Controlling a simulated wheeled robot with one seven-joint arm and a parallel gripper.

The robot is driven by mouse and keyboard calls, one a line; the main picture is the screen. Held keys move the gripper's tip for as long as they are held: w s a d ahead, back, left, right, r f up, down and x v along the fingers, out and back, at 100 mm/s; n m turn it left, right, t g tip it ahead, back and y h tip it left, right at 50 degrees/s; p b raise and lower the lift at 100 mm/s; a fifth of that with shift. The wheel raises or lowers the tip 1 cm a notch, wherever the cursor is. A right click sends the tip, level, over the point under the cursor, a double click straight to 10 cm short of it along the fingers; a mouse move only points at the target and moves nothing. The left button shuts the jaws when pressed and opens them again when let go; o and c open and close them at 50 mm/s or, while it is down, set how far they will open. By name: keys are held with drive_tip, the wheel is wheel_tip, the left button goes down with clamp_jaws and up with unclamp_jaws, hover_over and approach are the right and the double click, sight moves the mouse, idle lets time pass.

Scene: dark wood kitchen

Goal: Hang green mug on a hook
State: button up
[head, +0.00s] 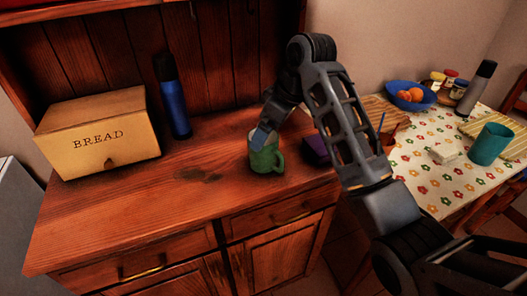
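The green mug (266,157) stands upright on the dark wood cabinet top, near its right front part, with its handle facing right. My gripper (262,138) reaches down from the upper right to the mug's rim, and its tip overlaps the rim and upper wall. I cannot tell whether its fingers are open or closed on the mug. A small dark thing (193,9) hangs at the top edge of the picture, in front of the back panel; it may be a hook, but too little of it shows.
A yellow bread box (97,133) and a blue bottle (174,104) stand at the left back of the cabinet. A purple object (316,150) lies right of the mug, partly behind my arm. A flowered table (428,181) with a teal cup (491,144) stands at right. The cabinet's left front is clear.

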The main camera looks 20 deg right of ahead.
drive_tip(key=x, duration=0.5)
drive_tip(key=shift+s+f+p, duration=0.2)
drive_tip(key=shift+f+p, duration=0.1)
drive_tip(key=shift+f, duration=0.1)
drive_tip(key=shift+c, duration=0.5)
drive_tip(key=c, duration=1)
drive_tip(key=shift+r, duration=0.1)
drive_tip(key=shift+r, duration=0.6)
drive_tip(key=s+d+r+p, duration=0.3)
drive_tip(key=s+d+r, duration=0.4)
drive_tip(key=d+r, duration=0.2)
drive_tip(key=shift+s+r, duration=0.25)
drive_tip(key=shift+r, duration=0.15)
